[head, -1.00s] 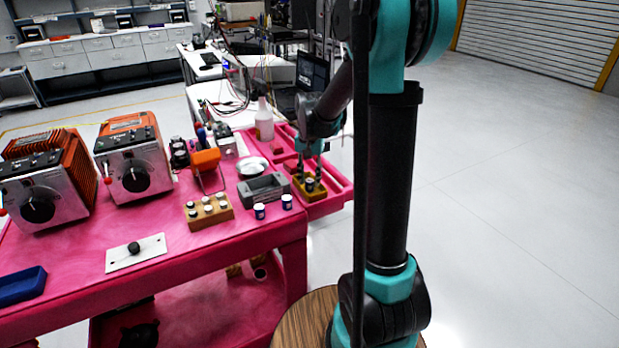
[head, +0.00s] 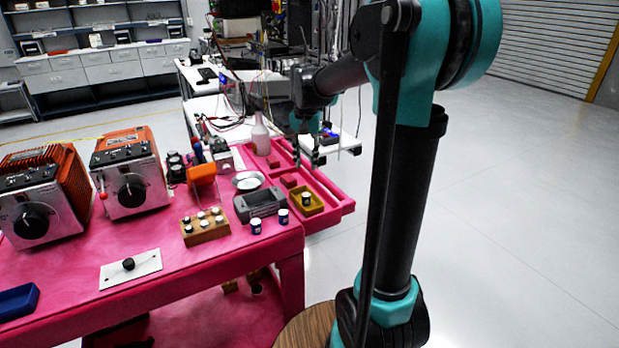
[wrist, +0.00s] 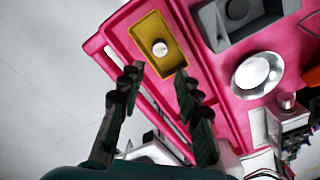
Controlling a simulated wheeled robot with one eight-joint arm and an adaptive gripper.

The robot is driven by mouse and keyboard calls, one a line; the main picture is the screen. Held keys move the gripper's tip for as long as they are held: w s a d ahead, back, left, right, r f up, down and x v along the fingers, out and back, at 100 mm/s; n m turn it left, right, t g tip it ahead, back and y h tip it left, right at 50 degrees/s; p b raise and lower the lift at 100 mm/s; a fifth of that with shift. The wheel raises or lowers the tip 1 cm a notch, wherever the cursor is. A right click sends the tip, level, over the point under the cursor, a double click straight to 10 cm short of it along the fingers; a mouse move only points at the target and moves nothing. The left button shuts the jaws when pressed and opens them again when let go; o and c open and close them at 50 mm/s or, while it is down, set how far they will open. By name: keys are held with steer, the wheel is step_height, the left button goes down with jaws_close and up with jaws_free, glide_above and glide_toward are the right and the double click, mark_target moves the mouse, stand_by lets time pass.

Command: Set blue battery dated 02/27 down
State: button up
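A small battery (head: 306,199) stands upright in the yellow tray (head: 315,208) at the right end of the pink cart. In the wrist view, the battery's pale round top (wrist: 160,48) shows inside the yellow tray (wrist: 148,28). Its date cannot be read. My gripper (head: 308,158) is raised above and behind the tray, apart from the battery. In the wrist view, its fingers (wrist: 158,82) are spread with nothing between them. Two blue-and-white batteries, one left (head: 256,226) and one right (head: 283,216), stand on the cart near its front edge; their dates are unreadable.
A grey holder (head: 260,203) and a wooden block with several cylinders (head: 205,228) stand left of the tray. A silver dish (head: 248,181) and a pale bottle (head: 261,135) are behind. Orange instruments (head: 130,175) fill the left.

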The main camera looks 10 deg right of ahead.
steer(key=s+d+f+n+t, duration=0.2)
steer(key=s+f, duration=0.6)
steer(key=s, duration=0.3)
steer(key=s+d+f+n+t, duration=0.2)
steer(key=s+f+n, duration=0.1)
steer(key=s+f, duration=0.5)
steer(key=s, duration=0.3)
